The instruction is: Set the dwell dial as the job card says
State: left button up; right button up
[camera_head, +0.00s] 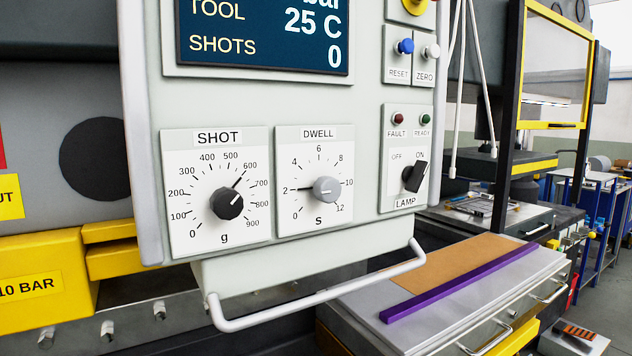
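The dwell dial (327,190) is a light grey round knob on a white plate labelled DWELL, with a scale from 0 to 12 and an "s" below. A thin dark pointer line reaches left from the knob to about the 2 mark. No job card can be made out in this view. Neither of my grippers is in view.
Left of it is the SHOT dial (228,203), a black knob with its line near 550 to 600. Right is the black LAMP switch (414,177). Above is the display (263,38). A white handrail (320,296) juts out below the panel. A purple bar (460,283) lies on the bench.

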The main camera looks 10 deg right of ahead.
aim_at(327, 188)
jog(key=i+l+z, duration=0.1)
jog(key=l, duration=0.25)
jog(key=i+l+z, duration=0.1)
jog(key=l, duration=0.3)
jog(key=i+l+z, duration=0.1)
jog(key=l, duration=0.25)
jog(key=i+l+z, duration=0.1)
jog(key=i+l, duration=0.15)
